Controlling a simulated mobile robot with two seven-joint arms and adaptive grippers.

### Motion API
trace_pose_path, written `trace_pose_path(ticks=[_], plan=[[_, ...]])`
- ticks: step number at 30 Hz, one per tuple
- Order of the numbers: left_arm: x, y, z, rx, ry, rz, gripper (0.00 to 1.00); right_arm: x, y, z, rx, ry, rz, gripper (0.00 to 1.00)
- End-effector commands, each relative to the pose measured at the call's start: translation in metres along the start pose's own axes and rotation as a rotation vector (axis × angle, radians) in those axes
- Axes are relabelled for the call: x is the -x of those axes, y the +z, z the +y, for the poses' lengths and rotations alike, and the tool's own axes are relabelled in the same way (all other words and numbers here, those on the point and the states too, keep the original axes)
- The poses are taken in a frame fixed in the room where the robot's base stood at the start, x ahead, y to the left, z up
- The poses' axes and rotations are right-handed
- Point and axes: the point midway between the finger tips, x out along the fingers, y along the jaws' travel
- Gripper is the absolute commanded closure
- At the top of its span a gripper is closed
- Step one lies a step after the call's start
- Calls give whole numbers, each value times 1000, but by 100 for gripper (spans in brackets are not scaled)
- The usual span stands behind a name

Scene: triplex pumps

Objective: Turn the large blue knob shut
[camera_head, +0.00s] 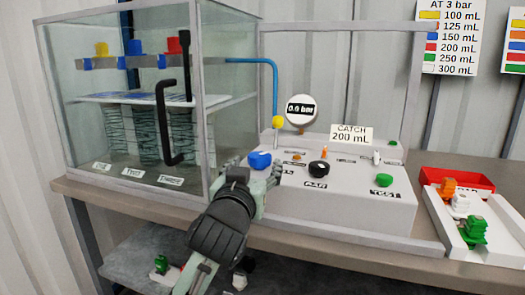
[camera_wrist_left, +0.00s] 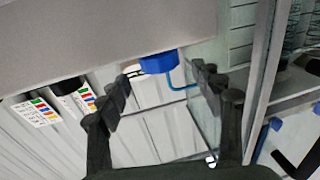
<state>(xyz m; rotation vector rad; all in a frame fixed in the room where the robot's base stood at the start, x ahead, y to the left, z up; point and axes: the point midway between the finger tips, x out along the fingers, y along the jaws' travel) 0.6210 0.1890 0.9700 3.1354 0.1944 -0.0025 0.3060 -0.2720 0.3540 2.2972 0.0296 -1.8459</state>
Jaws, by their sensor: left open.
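The large blue knob (camera_head: 259,159) sits at the left end of the sloped top of the grey control box (camera_head: 340,205). My left gripper (camera_head: 254,171) comes up from the lower front, with a finger on either side of the knob. In the left wrist view the blue knob (camera_wrist_left: 158,61) shows just beyond and between the two spread fingertips (camera_wrist_left: 163,79), with gaps visible on both sides. The gripper is open and nothing is held. Whether a finger touches the knob cannot be told. My right gripper is in neither view.
A glass case (camera_head: 130,100) with pumps stands close on the left. On the box are a black knob (camera_head: 319,168), a green button (camera_head: 384,180) and a gauge (camera_head: 300,109) reading 0.0 bar. A red tray (camera_head: 460,177) and a white tray (camera_head: 447,222) lie at right.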

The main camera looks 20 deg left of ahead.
Motion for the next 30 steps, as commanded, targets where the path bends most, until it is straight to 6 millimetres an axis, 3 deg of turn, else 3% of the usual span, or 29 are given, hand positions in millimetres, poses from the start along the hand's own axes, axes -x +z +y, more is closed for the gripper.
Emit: trace_pose_path(ticks=[6,12,23,30], plan=[[-37,-2,-1,-1,-1,1,34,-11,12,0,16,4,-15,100],[-60,-2,0,-1,-1,2,34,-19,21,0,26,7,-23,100],[-66,-1,0,0,0,1,34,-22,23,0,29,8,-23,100],[-66,-1,0,0,0,1,64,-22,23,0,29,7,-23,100]])
